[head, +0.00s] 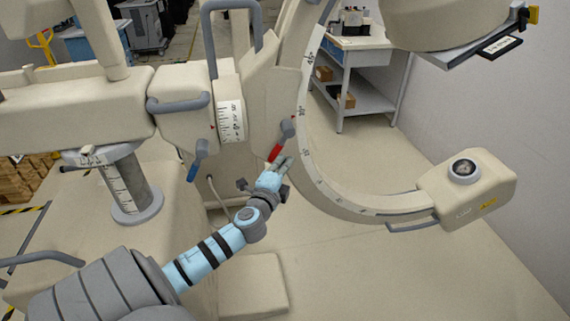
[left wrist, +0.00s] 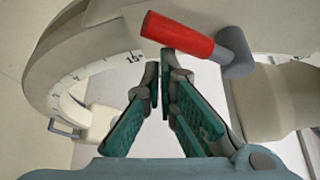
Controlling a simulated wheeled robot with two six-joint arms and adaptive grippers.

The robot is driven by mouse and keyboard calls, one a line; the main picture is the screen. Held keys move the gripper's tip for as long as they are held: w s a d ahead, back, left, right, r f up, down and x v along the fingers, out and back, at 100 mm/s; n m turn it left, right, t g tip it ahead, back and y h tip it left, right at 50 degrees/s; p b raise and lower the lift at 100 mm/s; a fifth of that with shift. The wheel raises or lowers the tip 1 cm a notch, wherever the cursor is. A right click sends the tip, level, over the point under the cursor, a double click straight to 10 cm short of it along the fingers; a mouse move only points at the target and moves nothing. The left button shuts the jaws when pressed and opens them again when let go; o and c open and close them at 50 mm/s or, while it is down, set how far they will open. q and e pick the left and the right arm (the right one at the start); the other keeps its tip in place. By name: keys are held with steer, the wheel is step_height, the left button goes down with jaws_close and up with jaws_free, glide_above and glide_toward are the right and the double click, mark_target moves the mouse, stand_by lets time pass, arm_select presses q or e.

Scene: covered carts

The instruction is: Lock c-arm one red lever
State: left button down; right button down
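The red lever (head: 275,153) sits on the C-arm beside its curved, scaled arc, with a grey pivot (head: 288,130) at its upper end. In the left wrist view the red lever (left wrist: 177,35) lies just beyond the fingertips, tilted, with its grey pivot (left wrist: 237,52) at right. My left gripper (head: 284,163) is just below the lever's lower end. In the left wrist view its green-padded fingers (left wrist: 162,72) have a narrow gap with nothing between them. Whether a fingertip touches the lever cannot be told. My right gripper is not in view.
The C-arm's curved arc (head: 318,180) runs right to a detector box (head: 490,195). A blue lever (head: 195,165) hangs left of the red one. A grey handle (head: 178,104) is above it. A white cart (head: 365,60) stands behind. Floor at right is clear.

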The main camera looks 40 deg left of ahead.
arm_select(q)
steer(key=shift+f, duration=0.15)
steer(key=s+d, duration=0.6)
steer(key=d, duration=0.1)
steer(key=shift+s+r+b, duration=0.15)
steer(key=shift+r+b, duration=0.15)
steer(key=shift+r, duration=0.15)
steer(key=shift+d, duration=0.1)
